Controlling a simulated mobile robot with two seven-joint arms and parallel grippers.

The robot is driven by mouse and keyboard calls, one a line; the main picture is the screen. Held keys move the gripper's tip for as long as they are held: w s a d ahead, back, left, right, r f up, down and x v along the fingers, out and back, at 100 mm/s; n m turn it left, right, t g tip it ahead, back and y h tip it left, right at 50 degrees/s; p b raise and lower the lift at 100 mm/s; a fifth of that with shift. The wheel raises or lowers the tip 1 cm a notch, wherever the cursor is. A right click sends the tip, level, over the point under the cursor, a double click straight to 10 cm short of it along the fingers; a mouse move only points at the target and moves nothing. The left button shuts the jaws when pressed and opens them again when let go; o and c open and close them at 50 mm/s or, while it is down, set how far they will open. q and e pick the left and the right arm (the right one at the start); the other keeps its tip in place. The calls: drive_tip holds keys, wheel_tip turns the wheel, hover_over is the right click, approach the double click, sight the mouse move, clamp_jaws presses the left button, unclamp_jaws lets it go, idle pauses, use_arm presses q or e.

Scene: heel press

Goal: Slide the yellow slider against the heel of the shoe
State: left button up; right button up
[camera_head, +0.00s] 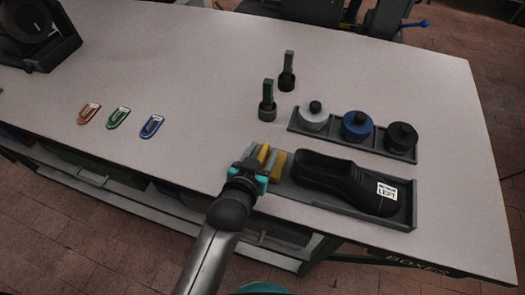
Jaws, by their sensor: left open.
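The black shoe (340,181) lies in a long grey tray (405,219), its heel end to the left and a white label reading LEFT near its right end. The yellow slider (278,163) stands at the tray's left end, just left of the heel. A narrow gap seems to show between slider and heel, but I cannot tell for sure if they touch. My left gripper (254,166) is open at the slider's left side, and partly hides it. I cannot tell whether its fingers touch the slider. My right gripper is not in view.
A second grey tray (293,127) behind holds white, blue and black round pieces. Two upright handled tools (267,105) stand behind the slider. Orange, green and blue tags (152,126) lie to the left. A dark box (62,46) is at far left. The table's front edge is close.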

use_arm(q)
clamp_jaws()
idle(0.5)
idle(1.0)
